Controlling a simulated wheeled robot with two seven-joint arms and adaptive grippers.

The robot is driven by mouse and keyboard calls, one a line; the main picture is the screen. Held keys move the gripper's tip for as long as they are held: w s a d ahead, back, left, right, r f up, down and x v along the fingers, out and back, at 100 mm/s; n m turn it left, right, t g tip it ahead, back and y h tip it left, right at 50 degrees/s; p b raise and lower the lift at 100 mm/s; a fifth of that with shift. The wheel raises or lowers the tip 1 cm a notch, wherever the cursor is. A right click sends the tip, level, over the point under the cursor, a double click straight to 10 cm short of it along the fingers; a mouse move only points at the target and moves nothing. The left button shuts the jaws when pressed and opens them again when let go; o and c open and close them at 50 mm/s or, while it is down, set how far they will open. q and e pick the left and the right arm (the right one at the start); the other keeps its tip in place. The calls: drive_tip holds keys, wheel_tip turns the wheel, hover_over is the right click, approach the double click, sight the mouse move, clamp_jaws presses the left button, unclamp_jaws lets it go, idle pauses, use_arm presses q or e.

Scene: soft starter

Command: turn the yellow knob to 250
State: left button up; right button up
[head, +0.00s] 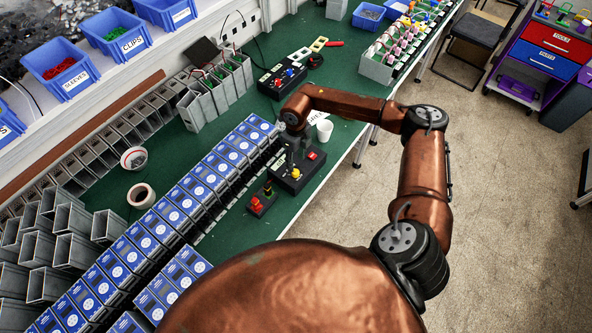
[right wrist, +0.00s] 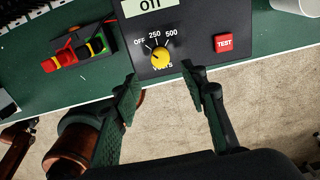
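The yellow knob (right wrist: 160,56) sits on a black test box (right wrist: 200,58), with the marks OFF, 250 and 500 above it. Its pointer is too small to read surely; the box's display (right wrist: 150,5) reads "Off". My right gripper (right wrist: 159,74) is open, its two dark fingers apart just on the near side of the knob, with nothing between them. In the head view my right gripper (head: 291,146) is over the black box (head: 292,182), where the yellow knob (head: 295,174) also shows. My left gripper is not in view.
A red TEST button (right wrist: 224,43) is right of the knob. A small black block with red and yellow parts (head: 262,199) stands beside the box. A row of blue-faced units (head: 195,188) lines the bench's left. A white cup (head: 324,129) stands near the bench edge.

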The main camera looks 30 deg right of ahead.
sight(296, 172)
wheel_tip(296, 172, down, 8)
drive_tip(key=shift+r+p, duration=0.15)
drive_tip(key=shift+p, duration=0.7)
drive_tip(key=shift+d, duration=0.1)
clamp_jaws()
